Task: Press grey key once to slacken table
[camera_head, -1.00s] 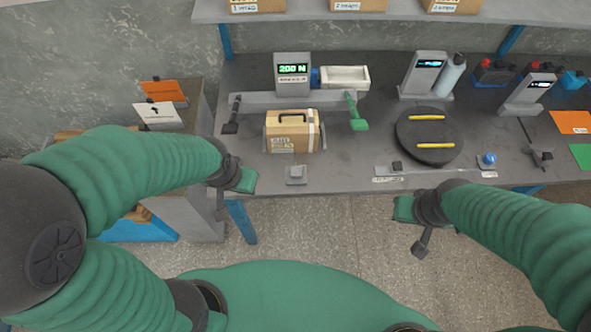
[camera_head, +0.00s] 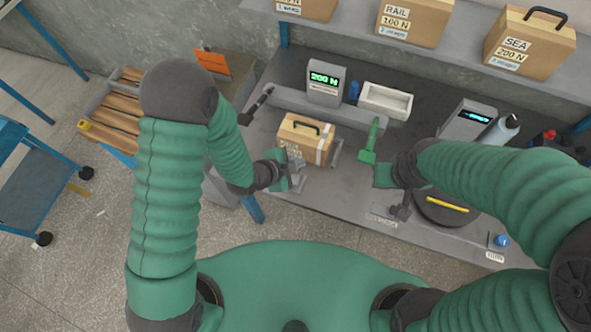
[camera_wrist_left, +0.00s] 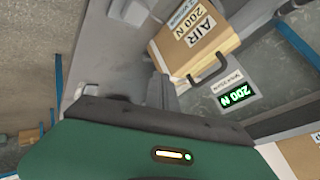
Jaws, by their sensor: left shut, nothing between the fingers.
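A small light-grey block that looks like the grey key (camera_head: 299,184) sits at the bench's front edge, before the tan case. It also shows at the top of the left wrist view (camera_wrist_left: 130,11). My left gripper (camera_head: 291,168) is shut and empty, close beside the key and partly over it; I cannot tell whether they touch. In the left wrist view its dark fingers (camera_wrist_left: 160,90) point toward the case. The round black turntable (camera_head: 432,211) with a yellow strip is partly hidden by my right arm. My right gripper (camera_head: 393,190) is near it; its fingers are unclear.
The tan case (camera_head: 298,135), labelled AIR 200 N in the wrist view, stands behind the key. A display (camera_head: 325,80) reads 200 N. A green lever (camera_head: 370,142) and white tray (camera_head: 386,101) are nearby. A blue knob (camera_head: 501,240) is at the right front.

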